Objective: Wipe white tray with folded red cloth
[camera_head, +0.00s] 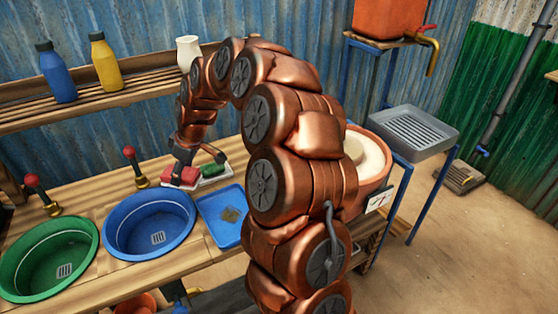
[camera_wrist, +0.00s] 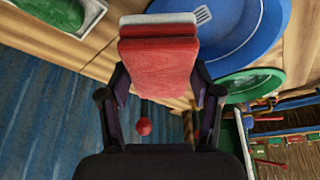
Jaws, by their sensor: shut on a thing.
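The folded red cloth (camera_head: 181,175) is in my gripper (camera_head: 197,156), whose fingers are shut on its two sides. In the wrist view the cloth (camera_wrist: 160,72) is a thick red block stretching forward from between the fingertips (camera_wrist: 160,90), with a pale strip at its far end. A small white tray (camera_head: 214,182) lies on the wooden counter by the gripper and holds a green block (camera_head: 213,170). The tray rim (camera_wrist: 96,12) shows at the upper left in the wrist view. I cannot tell whether the cloth touches the tray.
A blue tray (camera_head: 212,208) with a brownish patch lies in front, partly hidden by my arm. A blue basin (camera_head: 150,246) and a green basin (camera_head: 20,285) are set to the left, with red-knobbed taps (camera_head: 130,153) behind. A shelf (camera_head: 130,95) with bottles runs along the back.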

